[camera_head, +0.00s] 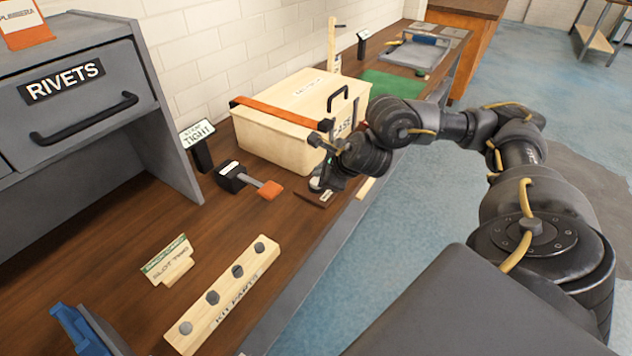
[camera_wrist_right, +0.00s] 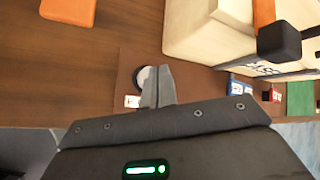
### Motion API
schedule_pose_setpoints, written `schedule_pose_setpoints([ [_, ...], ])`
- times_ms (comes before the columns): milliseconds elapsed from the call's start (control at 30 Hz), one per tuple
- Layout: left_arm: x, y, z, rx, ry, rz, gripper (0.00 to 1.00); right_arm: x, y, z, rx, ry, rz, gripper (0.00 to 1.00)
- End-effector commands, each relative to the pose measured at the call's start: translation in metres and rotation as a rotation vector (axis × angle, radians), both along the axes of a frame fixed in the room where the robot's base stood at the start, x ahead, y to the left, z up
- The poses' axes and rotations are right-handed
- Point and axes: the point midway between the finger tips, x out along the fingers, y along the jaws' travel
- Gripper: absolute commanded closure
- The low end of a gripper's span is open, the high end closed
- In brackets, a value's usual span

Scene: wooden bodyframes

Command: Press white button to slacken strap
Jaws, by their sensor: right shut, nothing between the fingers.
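The white button (camera_wrist_right: 146,78) shows in the right wrist view as a pale disc with a dark rim on a brown plate (camera_wrist_right: 126,75), partly covered by my fingers. My right gripper (camera_wrist_right: 163,72) is shut and empty, its tips beside or over the button; contact cannot be told. In the head view the right gripper (camera_head: 322,180) is low over the brown plate (camera_head: 314,200) and hides most of the button. The orange strap (camera_head: 275,112) runs over the wooden case (camera_head: 265,150). A sign (camera_head: 198,134) reads TIGHT. My left gripper is out of view.
A black block (camera_head: 231,176) with an orange-ended lever (camera_head: 270,189) stands left of the plate. A wooden strip with several pegs (camera_head: 228,290) lies nearer. The grey rivets cabinet (camera_head: 85,85) stands left. A green mat (camera_head: 392,83) lies beyond the case.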

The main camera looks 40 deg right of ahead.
Motion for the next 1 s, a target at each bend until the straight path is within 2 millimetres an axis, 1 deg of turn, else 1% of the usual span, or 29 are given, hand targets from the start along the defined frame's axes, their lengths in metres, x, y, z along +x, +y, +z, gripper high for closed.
schedule_pose_setpoints([
  [200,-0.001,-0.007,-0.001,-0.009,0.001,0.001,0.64,0.000,0.000,0.000,0.000,0.000,0.000,1.00],
  [433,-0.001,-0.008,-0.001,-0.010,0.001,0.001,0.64,0.000,0.000,0.000,0.000,0.000,0.000,1.00],
  [633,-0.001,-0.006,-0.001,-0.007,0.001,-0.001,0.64,0.000,0.000,0.000,0.000,0.000,0.000,1.00],
  [900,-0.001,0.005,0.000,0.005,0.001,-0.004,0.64,0.000,0.000,0.000,0.000,0.000,0.000,1.00],
  [1000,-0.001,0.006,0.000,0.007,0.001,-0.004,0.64,0.000,0.000,0.000,0.000,0.000,0.000,1.00],
])
